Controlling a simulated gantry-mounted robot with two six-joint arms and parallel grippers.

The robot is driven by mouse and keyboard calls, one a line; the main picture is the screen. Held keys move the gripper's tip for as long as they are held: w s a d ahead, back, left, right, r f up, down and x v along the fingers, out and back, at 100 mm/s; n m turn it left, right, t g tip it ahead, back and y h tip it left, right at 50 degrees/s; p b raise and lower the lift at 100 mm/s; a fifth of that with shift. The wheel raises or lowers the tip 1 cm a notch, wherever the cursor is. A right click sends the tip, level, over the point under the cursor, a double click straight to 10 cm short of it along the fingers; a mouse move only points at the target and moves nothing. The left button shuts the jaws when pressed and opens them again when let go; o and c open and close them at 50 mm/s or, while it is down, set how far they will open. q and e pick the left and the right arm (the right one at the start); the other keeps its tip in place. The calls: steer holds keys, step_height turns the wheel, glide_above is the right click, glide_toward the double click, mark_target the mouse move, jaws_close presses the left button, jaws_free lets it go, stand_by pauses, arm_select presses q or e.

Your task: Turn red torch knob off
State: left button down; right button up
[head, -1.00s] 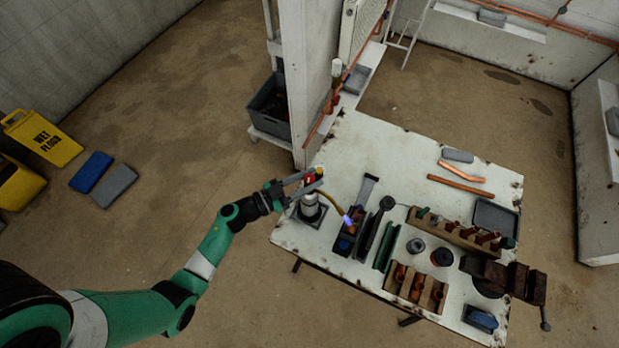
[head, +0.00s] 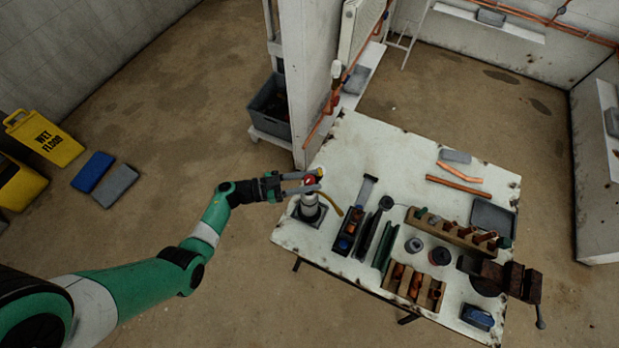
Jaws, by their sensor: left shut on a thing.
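The torch (head: 309,206) stands upright near the left corner of the white workbench, on a dark square base. Its red knob (head: 310,181) is at the top. A brass-coloured tube (head: 331,204) curves out to the right of it, and no flame shows at its end. My left gripper (head: 312,181) reaches in from the left at knob height, its fingers on either side of the red knob and shut on it. The fingers partly hide the knob. My right gripper is not in view.
The workbench (head: 349,150) also holds a tool tray (head: 350,232), a wooden fitting rack (head: 450,232), copper pipes (head: 458,186) and a vise (head: 505,279). A white wall end (head: 305,80) rises just behind the torch.

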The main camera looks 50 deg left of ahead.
arm_select(q)
steer(key=shift+c, duration=2.4)
jaws_free()
steer(key=v, duration=1.1)
steer(key=shift+s+a, duration=0.15)
steer(key=shift+s, duration=0.1)
